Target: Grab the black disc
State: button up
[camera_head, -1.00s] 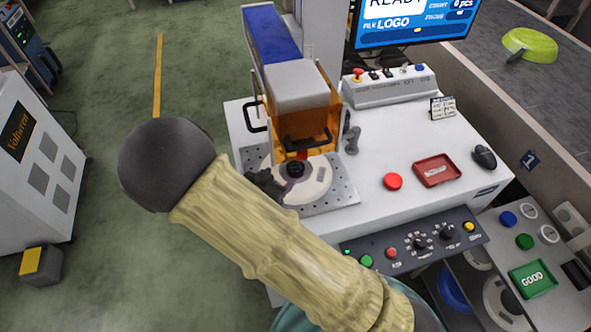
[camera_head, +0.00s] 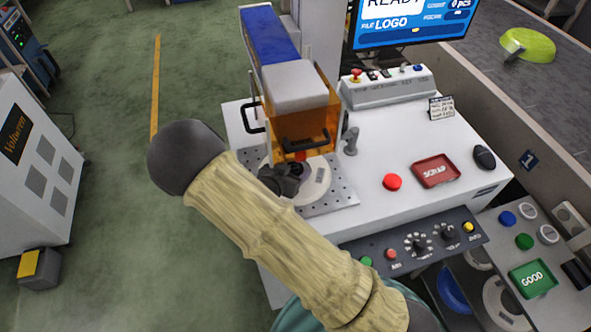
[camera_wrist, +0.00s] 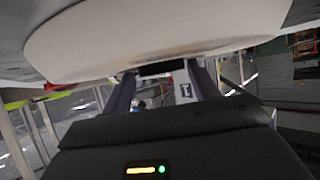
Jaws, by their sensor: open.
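The black disc (camera_head: 298,168) lies on the round white plate (camera_head: 317,184) under the orange guard of the machine, and my gripper partly hides it in the head view. My gripper (camera_head: 287,177) is low at the left side of the disc, its fingers open and reaching toward it. In the wrist view, the two fingers (camera_wrist: 163,84) stand apart. A dark edge (camera_wrist: 156,68), which looks like the disc, shows between their tips, against the white plate (camera_wrist: 150,40). I cannot tell whether the fingers touch it.
The orange guard (camera_head: 310,120) with its black handle hangs close above the plate. A grey knob (camera_head: 351,141), a red button (camera_head: 392,182) and a red SCRAP tray (camera_head: 436,171) are to the right. A green GOOD tray (camera_head: 532,279) is at lower right.

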jog(key=shift+w+f, duration=0.3)
jog(key=shift+w, duration=0.05)
jog(key=shift+s, duration=0.1)
jog(key=shift+r, duration=0.1)
jog(key=c, duration=0.8)
jog(key=shift+r, duration=0.15)
